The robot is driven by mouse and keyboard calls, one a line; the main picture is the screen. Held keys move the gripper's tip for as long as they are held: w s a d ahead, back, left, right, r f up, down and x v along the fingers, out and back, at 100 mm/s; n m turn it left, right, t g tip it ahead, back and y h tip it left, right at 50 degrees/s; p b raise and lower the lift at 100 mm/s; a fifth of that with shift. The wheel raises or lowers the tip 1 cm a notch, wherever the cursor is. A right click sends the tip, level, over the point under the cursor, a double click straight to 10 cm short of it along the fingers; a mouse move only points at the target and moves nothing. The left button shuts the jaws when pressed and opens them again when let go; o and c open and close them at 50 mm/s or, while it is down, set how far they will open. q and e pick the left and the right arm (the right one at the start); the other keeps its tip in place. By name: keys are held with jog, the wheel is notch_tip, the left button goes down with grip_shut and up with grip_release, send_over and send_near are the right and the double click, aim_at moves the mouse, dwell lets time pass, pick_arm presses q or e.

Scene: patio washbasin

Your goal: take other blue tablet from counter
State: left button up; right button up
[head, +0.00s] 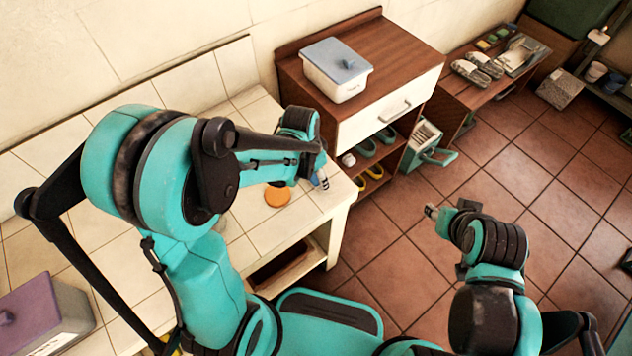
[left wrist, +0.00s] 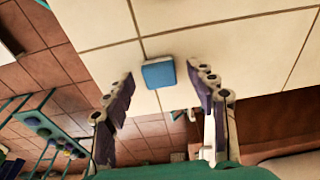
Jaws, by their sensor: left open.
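A small blue tablet (left wrist: 159,73) lies on the tiled counter (left wrist: 235,55), close to its edge, in the left wrist view. My left gripper (left wrist: 161,84) is open, with one finger on each side of the tablet and a gap on both sides. In the head view my left gripper (head: 319,175) is low over the counter's right end (head: 325,195), and a bit of blue shows at its tip. My right gripper (head: 432,211) is above the floor, away from the counter; its fingers are too small to read.
An orange disc (head: 277,196) lies on the counter near my left arm. A purple-lidded box (head: 42,312) stands at the lower left. A white box with a blue-grey lid (head: 337,72) is on the wooden cabinet (head: 395,60). The floor (head: 400,250) at the right is mostly clear.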

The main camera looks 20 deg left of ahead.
pick_arm(q)
jog(key=c, duration=1.1)
